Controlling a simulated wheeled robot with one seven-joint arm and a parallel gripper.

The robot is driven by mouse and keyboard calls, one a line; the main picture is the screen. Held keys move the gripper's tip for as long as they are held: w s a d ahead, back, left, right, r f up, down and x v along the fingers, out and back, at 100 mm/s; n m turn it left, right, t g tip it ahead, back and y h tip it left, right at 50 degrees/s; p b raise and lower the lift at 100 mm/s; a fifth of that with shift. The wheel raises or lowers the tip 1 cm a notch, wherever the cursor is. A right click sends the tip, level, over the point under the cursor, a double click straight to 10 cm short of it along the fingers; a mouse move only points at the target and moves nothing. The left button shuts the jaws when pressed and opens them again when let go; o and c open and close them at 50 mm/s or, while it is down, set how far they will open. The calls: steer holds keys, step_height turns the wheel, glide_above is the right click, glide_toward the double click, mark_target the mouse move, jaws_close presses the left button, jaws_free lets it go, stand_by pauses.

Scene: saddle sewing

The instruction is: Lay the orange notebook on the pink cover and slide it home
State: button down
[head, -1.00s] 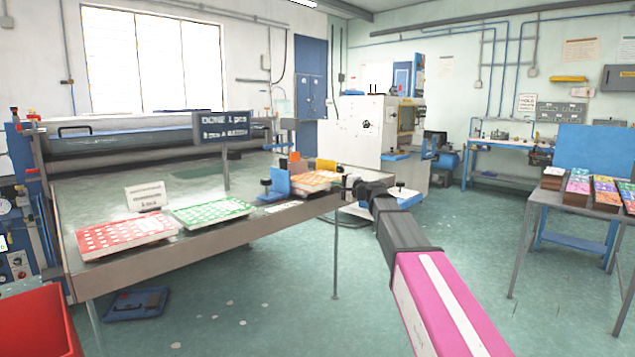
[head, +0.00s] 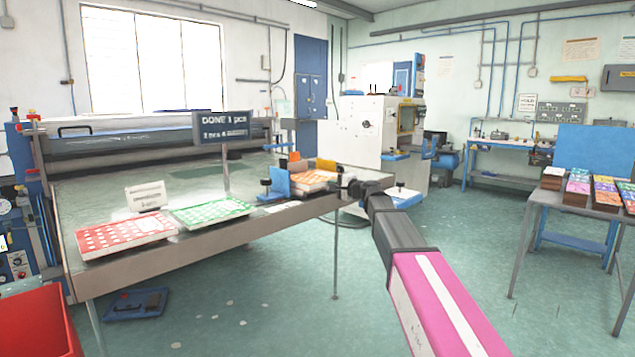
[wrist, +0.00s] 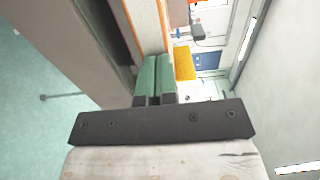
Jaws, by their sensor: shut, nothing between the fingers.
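An orange notebook with a pale pattern (head: 316,178) lies at the right end of the long table, between a blue block (head: 279,183) and my gripper. I cannot pick out the pink cover; anything under the notebook is too small to tell. My gripper (head: 346,187) is at the notebook's right side, by the table's edge; whether it touches is unclear. In the wrist view its green fingers (wrist: 157,78) are shut together with nothing between them. A thin orange edge (wrist: 163,22) shows just ahead of them.
A yellow block (wrist: 185,63) is beside the fingertips, also behind the notebook (head: 326,165). A red notebook (head: 125,235) and a green one (head: 211,212) lie left. A sign (head: 223,127) stands behind. Coloured stacks (head: 585,190) are on the right table.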

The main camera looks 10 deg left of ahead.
steer(key=shift+x, duration=1.5)
steer(key=shift+d, duration=0.15)
steer(key=shift+v, duration=2.95)
